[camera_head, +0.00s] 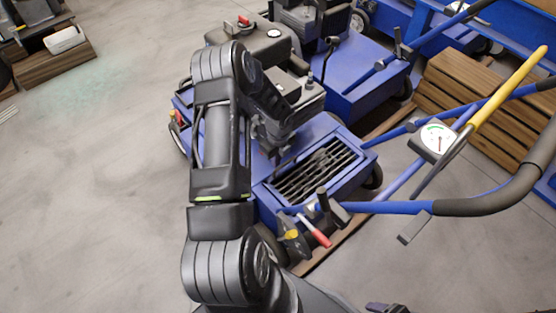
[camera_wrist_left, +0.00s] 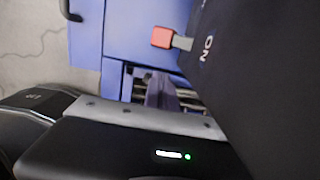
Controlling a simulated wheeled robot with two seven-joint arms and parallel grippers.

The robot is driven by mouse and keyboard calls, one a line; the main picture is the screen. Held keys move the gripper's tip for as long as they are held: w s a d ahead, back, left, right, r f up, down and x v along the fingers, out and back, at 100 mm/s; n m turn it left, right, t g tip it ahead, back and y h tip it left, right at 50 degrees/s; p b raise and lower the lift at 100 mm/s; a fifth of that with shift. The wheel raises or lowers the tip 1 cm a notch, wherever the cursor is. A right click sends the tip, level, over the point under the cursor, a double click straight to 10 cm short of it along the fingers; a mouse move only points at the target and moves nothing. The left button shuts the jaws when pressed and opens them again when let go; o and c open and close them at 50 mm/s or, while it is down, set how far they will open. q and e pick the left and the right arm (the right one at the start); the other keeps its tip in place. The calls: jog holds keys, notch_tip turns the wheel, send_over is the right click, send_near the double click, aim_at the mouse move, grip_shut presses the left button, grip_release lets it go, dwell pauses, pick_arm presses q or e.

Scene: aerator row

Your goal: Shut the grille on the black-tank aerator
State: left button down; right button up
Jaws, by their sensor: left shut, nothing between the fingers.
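The nearest blue aerator carries a black tank (camera_head: 262,46) at its far end and a dark engine. Its black slatted grille (camera_head: 318,170) sits in the blue housing at the near end; I cannot tell how far open it stands. My left gripper (camera_head: 272,143) points down over the blue deck, left of the grille, partly hidden by my arm. It is shut and empty. In the left wrist view its fingers (camera_wrist_left: 161,92) show before a slotted opening in the blue body (camera_wrist_left: 130,40). My right gripper is not clearly seen.
A red lever (camera_head: 319,237) and yellow knob (camera_head: 291,234) stick out by the grille. The handlebar (camera_head: 490,205) and gauge (camera_head: 437,139) reach right. A second blue aerator (camera_head: 360,78) stands behind, beside wooden slats (camera_head: 450,95). A red switch (camera_wrist_left: 163,38) shows.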

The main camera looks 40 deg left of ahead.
pick_arm(q)
jog(key=shift+f, duration=0.1)
dwell(0.4)
notch_tip(320, 180, up, 8)
jog(key=p, duration=0.2)
jog(key=shift+d, duration=0.25)
dwell(0.4)
